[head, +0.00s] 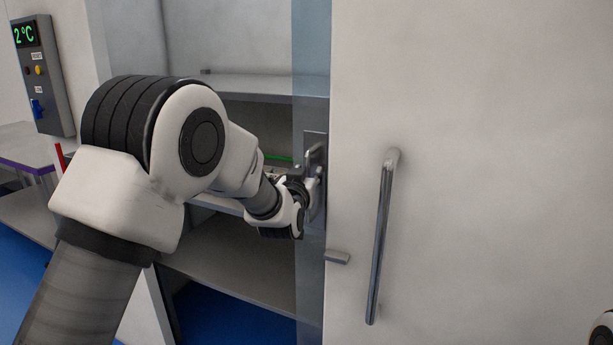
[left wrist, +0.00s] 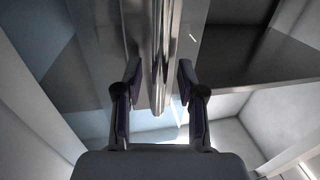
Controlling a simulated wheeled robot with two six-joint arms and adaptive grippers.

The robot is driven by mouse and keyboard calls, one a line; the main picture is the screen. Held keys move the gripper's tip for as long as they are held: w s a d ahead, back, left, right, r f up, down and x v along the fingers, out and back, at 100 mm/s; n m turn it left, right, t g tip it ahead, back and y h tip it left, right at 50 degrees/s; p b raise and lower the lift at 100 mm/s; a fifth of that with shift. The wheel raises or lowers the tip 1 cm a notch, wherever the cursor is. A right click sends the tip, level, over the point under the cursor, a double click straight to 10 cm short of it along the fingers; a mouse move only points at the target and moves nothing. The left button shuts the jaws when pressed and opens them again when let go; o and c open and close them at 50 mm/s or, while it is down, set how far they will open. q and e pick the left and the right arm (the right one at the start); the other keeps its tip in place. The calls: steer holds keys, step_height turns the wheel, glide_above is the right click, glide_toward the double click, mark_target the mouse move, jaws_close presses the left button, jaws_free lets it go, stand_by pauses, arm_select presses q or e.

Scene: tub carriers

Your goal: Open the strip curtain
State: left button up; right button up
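The strip curtain (head: 311,60) shows in the head view as a narrow, translucent bluish vertical band beside the white door panel. A grey metal plate or handle piece (head: 315,215) is on it at mid-height. My left gripper (head: 312,178) is at this piece, its fingers partly hidden by its own wrist. In the left wrist view, my left gripper (left wrist: 159,92) has its two dark fingers apart, with a vertical shiny metal bar (left wrist: 160,50) between them. I see gaps on both sides of the bar. My right gripper is out of view.
A white door panel (head: 500,140) with a long vertical metal handle (head: 380,240) fills the right. Behind the curtain are grey shelves (head: 250,85) and a blue floor. A control box (head: 42,75) reading 2°C is at the left, above a bench (head: 20,150).

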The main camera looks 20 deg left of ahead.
arm_select(q)
steer(key=s+d, duration=0.1)
steer(key=s, duration=1.1)
steer(key=shift+d, duration=0.2)
